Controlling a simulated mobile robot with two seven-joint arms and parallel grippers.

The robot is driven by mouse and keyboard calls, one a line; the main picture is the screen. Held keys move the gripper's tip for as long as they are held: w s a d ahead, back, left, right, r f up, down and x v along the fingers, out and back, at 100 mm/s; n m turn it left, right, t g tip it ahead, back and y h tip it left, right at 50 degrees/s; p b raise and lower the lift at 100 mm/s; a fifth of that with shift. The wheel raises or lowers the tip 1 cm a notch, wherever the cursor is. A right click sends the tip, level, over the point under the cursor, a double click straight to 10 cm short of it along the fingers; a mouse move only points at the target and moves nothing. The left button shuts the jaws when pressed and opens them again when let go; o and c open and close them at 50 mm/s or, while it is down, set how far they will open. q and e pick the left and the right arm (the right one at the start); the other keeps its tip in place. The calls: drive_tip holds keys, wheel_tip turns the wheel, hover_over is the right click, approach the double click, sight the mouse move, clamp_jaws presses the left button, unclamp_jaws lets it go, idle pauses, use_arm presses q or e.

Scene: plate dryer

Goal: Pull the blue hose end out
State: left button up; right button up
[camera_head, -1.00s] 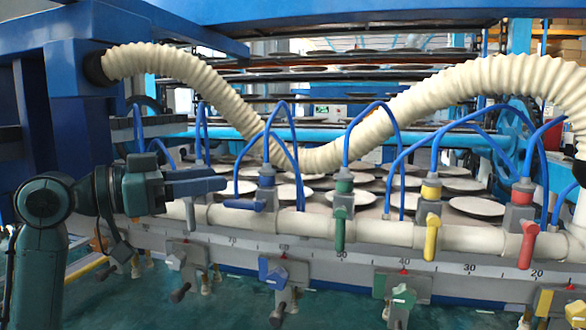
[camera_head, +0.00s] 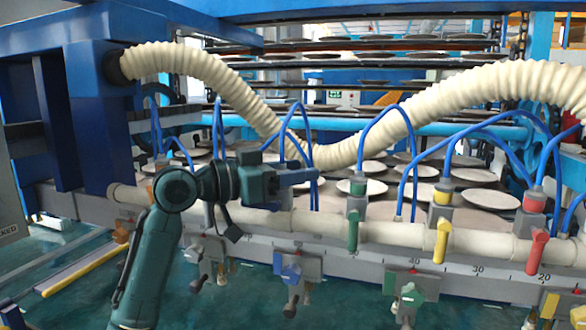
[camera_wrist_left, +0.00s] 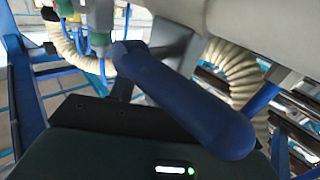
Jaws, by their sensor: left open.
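Several blue hoses run down to colour-banded valves on a cream pipe; one blue hose (camera_head: 296,108) loops down behind my left gripper (camera_head: 316,174). The gripper is open, in front of where the blue-banded valve stands, and hides that valve and the hose end there. I cannot tell whether the fingers are around the hose or only in front of it. In the left wrist view a thick dark blue lever (camera_wrist_left: 190,105) crosses close in front. Behind it a green-banded fitting (camera_wrist_left: 100,38) has a thin blue hose. The fingertips are unclear there. My right gripper is not in view.
The cream pipe (camera_head: 390,232) bears valves with a green handle (camera_head: 353,231), a yellow handle (camera_head: 441,241) and a red handle (camera_head: 537,248). A ribbed cream duct (camera_head: 450,93) sags above. Plates lie behind the pipe. A blue frame (camera_head: 95,120) stands at left.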

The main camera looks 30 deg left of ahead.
use_arm(q)
drive_tip(key=shift+c, duration=0.2)
clamp_jaws()
idle(0.3)
